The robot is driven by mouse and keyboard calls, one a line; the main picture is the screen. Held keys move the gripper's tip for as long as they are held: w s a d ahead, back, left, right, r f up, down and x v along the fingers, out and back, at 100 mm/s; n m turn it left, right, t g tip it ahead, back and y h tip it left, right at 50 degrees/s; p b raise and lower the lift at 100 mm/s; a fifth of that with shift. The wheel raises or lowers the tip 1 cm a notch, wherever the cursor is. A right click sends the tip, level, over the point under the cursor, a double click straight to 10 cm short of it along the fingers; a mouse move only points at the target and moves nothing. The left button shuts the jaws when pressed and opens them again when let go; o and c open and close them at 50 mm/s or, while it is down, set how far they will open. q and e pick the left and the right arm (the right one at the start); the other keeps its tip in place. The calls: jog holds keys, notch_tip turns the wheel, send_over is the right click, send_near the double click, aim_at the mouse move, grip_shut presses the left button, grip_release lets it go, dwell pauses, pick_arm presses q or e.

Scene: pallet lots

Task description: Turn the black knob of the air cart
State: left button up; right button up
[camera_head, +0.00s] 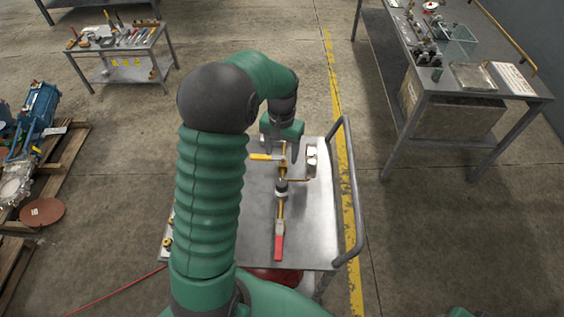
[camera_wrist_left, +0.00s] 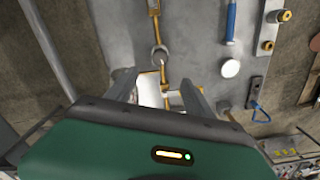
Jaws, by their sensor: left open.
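The air cart (camera_head: 320,225) has a grey metal top and a tubular handle at its right. A brass pipe line runs along the top, with a red lever (camera_head: 279,243) at its near end and a yellow lever (camera_head: 262,157) at its far end. A dark round piece with a pale band (camera_head: 281,187) sits on the pipe; I cannot tell for sure that it is the black knob. A similar round piece shows in the left wrist view (camera_wrist_left: 160,53). My left gripper (camera_head: 282,152) is open above the far end of the pipe; its fingers also show in the wrist view (camera_wrist_left: 157,90). My right gripper is out of view.
A pale boxy fitting (camera_head: 311,160) stands right of the pipe. A blue-handled tool (camera_wrist_left: 231,20) and a white disc (camera_wrist_left: 230,68) lie on the cart top. A workbench (camera_head: 440,90) stands at right, a tool table (camera_head: 115,38) at back left. Floor between is clear.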

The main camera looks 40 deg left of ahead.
aim_at(282, 182)
pick_arm(q)
jog(key=shift+a+r, duration=0.1)
jog(key=shift+r, duration=0.05)
notch_tip(282, 182, down, 17)
jog(key=shift+w+r+p, duration=0.1)
jog(key=shift+p, duration=0.6)
grip_shut()
grip_release()
